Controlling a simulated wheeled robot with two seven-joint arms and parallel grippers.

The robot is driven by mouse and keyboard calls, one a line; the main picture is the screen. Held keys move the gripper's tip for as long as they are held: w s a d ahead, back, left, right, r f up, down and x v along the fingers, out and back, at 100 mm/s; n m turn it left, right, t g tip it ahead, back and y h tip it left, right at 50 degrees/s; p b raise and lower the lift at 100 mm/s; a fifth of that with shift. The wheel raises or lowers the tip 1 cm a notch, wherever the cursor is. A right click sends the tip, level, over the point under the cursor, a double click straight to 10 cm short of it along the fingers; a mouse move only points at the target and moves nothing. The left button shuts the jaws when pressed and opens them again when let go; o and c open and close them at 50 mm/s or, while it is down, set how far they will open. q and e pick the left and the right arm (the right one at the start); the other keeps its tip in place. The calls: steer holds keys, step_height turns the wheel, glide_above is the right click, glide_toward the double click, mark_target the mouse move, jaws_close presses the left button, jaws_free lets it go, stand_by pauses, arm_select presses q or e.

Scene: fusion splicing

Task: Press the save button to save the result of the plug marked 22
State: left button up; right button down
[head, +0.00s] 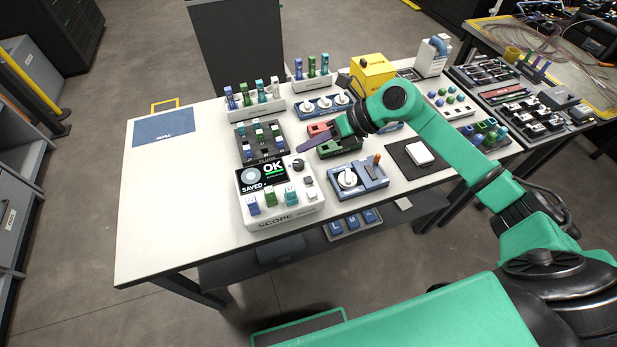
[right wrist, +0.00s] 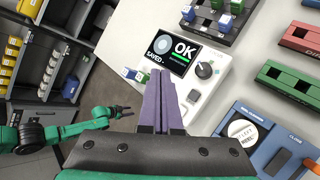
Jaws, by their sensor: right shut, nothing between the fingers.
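The white scope (head: 285,215) stands near the table's front edge. Its screen (head: 262,177) reads "OK" and "SAVED", also readable in the right wrist view (right wrist: 180,48). A dark knob (head: 298,165) and small grey buttons (head: 308,181) sit right of the screen; their labels are too small to read. Blue, green and teal plugs (head: 270,197) stand in the scope's front; I cannot read a 22. My right gripper (head: 303,146) is shut and empty, raised behind the scope's knob in the head view. Its purple fingers (right wrist: 160,78) hide part of the scope. My left gripper (right wrist: 121,112) looks open, away from the table.
A dark plug tray (head: 262,141) stands behind the scope. A blue device with a white dial (head: 358,180) is to its right, with red (head: 318,129) and green (head: 340,149) blocks behind. Plug racks stand farther back. The table's left part is clear except for a blue mat (head: 164,127).

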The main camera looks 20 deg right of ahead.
mark_target(313, 180)
steer(key=shift+s+d+f+g+h, duration=0.2)
steer(key=shift+d+f+g+h, duration=0.15)
steer(key=shift+d, duration=0.2)
step_height(313, 180, down, 9)
steer(key=b, duration=0.6)
steer(key=shift+r, duration=0.1)
stand_by(1.5)
steer(key=shift+f+b, duration=0.4)
steer(key=shift+b, duration=0.1)
